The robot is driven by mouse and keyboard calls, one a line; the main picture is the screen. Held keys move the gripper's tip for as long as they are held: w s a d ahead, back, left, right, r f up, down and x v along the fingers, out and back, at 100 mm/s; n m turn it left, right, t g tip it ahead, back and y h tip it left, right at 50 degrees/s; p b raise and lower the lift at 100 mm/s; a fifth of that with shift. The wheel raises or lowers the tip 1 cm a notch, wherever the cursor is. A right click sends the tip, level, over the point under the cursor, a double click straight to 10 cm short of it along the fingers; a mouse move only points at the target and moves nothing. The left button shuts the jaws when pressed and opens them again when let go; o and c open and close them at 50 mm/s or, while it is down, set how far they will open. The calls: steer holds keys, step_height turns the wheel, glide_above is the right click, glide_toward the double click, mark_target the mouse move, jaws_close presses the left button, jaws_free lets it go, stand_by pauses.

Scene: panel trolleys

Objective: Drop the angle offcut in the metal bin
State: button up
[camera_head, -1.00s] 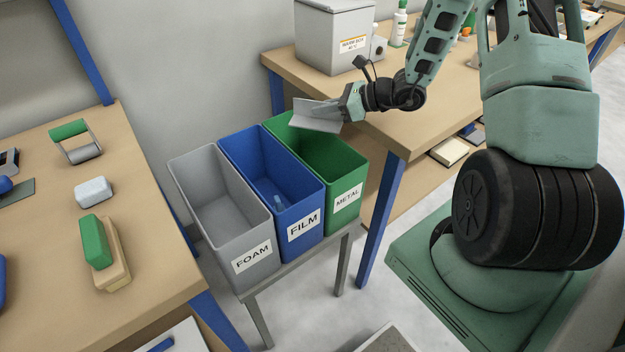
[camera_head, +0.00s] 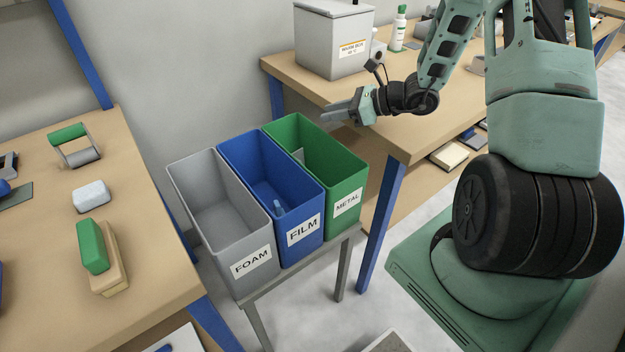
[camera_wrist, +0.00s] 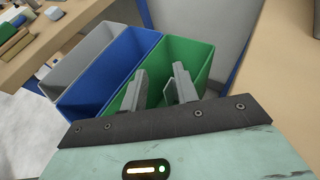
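The green bin labelled METAL (camera_head: 318,153) stands at the right end of a row of three bins; it also shows in the wrist view (camera_wrist: 192,52). A small grey piece, the angle offcut (camera_head: 298,156), shows inside it against the left wall, mostly hidden by the bin's sides. My gripper (camera_head: 340,112) is above the bin's back right rim. In the wrist view my gripper (camera_wrist: 160,85) has its two grey fingers apart, with nothing held between them, over the green bin.
The blue FILM bin (camera_head: 252,172) holds a small clear bluish item. The grey FOAM bin (camera_head: 216,208) looks empty. Wooden benches stand left (camera_head: 140,215) and right (camera_head: 405,135). A lidded grey box (camera_head: 325,45) stands on the right bench.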

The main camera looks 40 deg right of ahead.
steer(key=v, duration=1.4)
steer(key=shift+s+d+r, duration=0.1)
steer(key=shift+s+d, duration=0.1)
steer(key=shift+s, duration=0.1)
steer(key=s+a+r+n+g+y+p, duration=0.15)
steer(key=a+n+g, duration=0.4)
steer(key=a, duration=0.55)
steer(key=s+a+r+n+g, duration=0.15)
steer(key=a+n+g, duration=0.25)
steer(key=a+n, duration=0.5)
steer(key=s+a+r+n+h+p, duration=0.1)
steer(key=s+a+r+n+h, duration=0.1)
steer(key=s+a+n+h, duration=0.2)
steer(key=s+a+r+n+h+p, duration=0.1)
steer(key=s+a+n+h, duration=0.4)
steer(key=s+a+n, duration=0.6)
steer(key=a+r+n, duration=0.1)
steer(key=a+n, duration=0.2)
steer(key=n, duration=0.3)
steer(key=shift+a+g, duration=0.3)
steer(key=shift+g, duration=0.05)
steer(key=shift+a+r+h, duration=0.1)
steer(key=shift+h, duration=0.15)
